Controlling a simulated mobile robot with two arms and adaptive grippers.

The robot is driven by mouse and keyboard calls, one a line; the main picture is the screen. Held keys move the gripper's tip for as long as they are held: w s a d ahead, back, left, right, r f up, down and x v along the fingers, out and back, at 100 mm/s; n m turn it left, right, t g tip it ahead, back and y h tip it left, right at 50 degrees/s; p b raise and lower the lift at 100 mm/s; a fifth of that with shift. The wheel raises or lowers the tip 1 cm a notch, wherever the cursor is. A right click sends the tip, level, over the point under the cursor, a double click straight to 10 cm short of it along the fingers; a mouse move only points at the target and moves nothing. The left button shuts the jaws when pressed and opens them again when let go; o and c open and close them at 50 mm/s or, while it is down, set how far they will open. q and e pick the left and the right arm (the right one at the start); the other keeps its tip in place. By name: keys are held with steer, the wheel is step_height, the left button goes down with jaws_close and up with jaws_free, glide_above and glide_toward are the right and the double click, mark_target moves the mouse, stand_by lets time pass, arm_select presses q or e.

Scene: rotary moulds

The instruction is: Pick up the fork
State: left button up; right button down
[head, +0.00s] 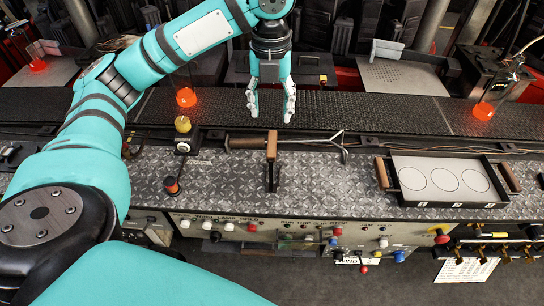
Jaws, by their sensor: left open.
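The fork lies sideways along the back of the metal-plated bench top. It has a brown handle (244,143) at its left end, a thin metal rod, and a Y-shaped pronged end (338,141) at its right. My left gripper (270,112) hangs fingers down above and behind the fork, near the middle of its length. Its fingers are apart with nothing between them. A brown upright grip on a dark mount (271,176) stands in front of the fork and hides part of it. My right gripper is out of view.
A dark tray with wooden handles and a pale plate with three circles (444,180) sits on the right of the bench. A dark conveyor belt (370,113) runs behind the fork. A yellow knob (182,124) and a red-topped button (172,186) stand at left.

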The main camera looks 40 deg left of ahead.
mark_target(272, 145)
arm_select(q)
step_height(272, 145, down, 7)
steer(key=shift+f+p, duration=0.1)
steer(key=shift+p, duration=0.35)
steer(key=shift+w+f+p, duration=0.1)
steer(key=shift+f+p, duration=0.6)
steer(key=shift+f, duration=2)
steer(key=shift+c, duration=0.3)
jaws_close()
